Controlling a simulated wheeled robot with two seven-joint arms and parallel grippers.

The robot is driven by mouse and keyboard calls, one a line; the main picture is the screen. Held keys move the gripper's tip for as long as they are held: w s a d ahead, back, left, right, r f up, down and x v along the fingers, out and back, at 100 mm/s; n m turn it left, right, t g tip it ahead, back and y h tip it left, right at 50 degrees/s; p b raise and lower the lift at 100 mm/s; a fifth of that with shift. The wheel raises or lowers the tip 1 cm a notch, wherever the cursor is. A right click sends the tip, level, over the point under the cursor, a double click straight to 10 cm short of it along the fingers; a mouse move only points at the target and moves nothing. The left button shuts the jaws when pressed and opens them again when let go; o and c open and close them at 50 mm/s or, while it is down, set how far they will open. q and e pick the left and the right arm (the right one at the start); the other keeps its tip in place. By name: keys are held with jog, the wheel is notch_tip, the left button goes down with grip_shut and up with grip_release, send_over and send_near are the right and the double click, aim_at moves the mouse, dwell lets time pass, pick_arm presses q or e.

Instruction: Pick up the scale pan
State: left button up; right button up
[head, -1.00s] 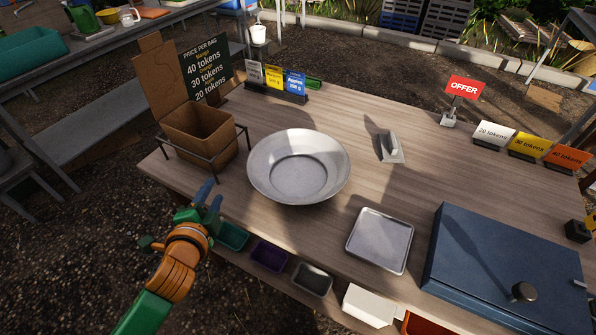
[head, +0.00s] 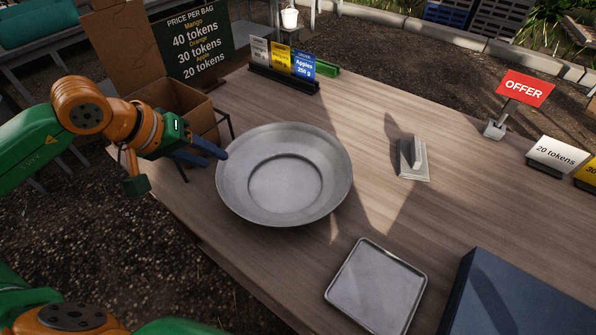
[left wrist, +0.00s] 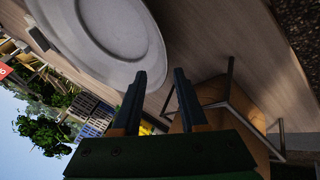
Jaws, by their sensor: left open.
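The scale pan (head: 285,185) is a wide, round, grey metal dish with a sloping rim. It sits level on the wooden table near its left front edge, and it is empty. It also shows in the left wrist view (left wrist: 112,28), to the upper left of the fingers. My left gripper (head: 208,153) is open and empty at the pan's left rim, its blue fingers pointing at the rim. In the left wrist view the two fingers (left wrist: 158,78) are spread with nothing between them. I cannot tell whether a fingertip touches the rim. My right gripper is not in view.
A cardboard box (head: 190,108) in a metal frame stands just behind my left gripper. A price board (head: 198,45) and price cards (head: 283,65) are at the back. A metal tray (head: 377,287) and blue case (head: 520,300) lie to the right.

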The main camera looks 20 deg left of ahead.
aim_at(222, 168)
pick_arm(q)
jog(key=shift+d+f+p, duration=0.35)
jog(key=shift+f+p, duration=0.4)
jog(key=shift+f, duration=0.1)
jog(key=x, duration=0.3)
jog(key=shift+w+f, duration=0.1)
jog(key=shift+w, duration=0.1)
jog(key=shift+s, duration=0.2)
jog(key=c, duration=0.6)
grip_shut()
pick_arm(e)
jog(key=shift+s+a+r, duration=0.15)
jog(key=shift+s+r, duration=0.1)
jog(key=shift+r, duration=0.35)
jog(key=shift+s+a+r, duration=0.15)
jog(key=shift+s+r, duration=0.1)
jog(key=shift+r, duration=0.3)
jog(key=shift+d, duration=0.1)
